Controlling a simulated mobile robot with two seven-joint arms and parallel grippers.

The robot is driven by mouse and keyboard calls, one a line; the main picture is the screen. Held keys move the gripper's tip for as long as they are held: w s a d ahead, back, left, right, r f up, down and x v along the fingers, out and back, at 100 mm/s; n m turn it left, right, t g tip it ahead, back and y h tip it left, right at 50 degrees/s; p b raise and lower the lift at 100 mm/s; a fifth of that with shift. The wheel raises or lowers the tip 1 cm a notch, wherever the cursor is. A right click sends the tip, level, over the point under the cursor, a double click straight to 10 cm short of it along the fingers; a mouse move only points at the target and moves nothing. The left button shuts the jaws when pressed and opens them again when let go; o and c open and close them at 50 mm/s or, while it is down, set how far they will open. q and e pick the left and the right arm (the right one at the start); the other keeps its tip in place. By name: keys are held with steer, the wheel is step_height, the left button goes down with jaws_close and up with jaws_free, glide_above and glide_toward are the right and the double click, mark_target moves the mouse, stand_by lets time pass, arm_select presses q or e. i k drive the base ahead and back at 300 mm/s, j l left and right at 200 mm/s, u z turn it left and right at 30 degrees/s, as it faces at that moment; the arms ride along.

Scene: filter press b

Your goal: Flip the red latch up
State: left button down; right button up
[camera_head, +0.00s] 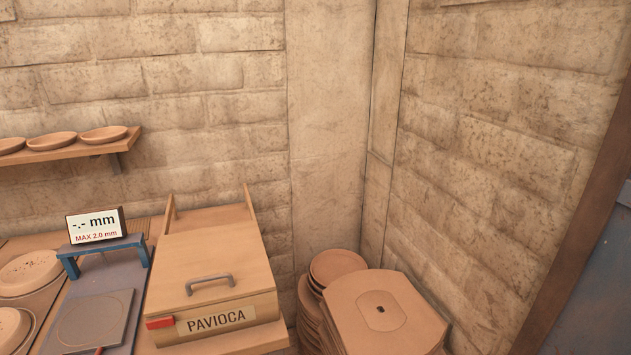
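A small red latch (160,323) sits at the left end of the front face of a wooden box, beside a label reading "PAVIOCA" (216,321). It lies roughly level, sticking out a little to the left. The box lid (212,262) is closed and carries a grey handle (209,284). Neither of my grippers is in view.
Left of the box stands a blue gauge frame (104,246) with a display (96,225) over a dark plate (95,321). Round clay discs (30,272) lie at the far left. Stacked plates (385,313) stand right of the box. A wall shelf (70,149) holds bowls.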

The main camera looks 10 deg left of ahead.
mark_target(156, 322)
steer(key=k+j, duration=0.1)
steer(key=j, duration=0.9)
steer(key=k+j+z, duration=0.1)
steer(key=j, duration=0.4)
steer(key=k+j, duration=0.15)
steer(key=j, duration=0.3)
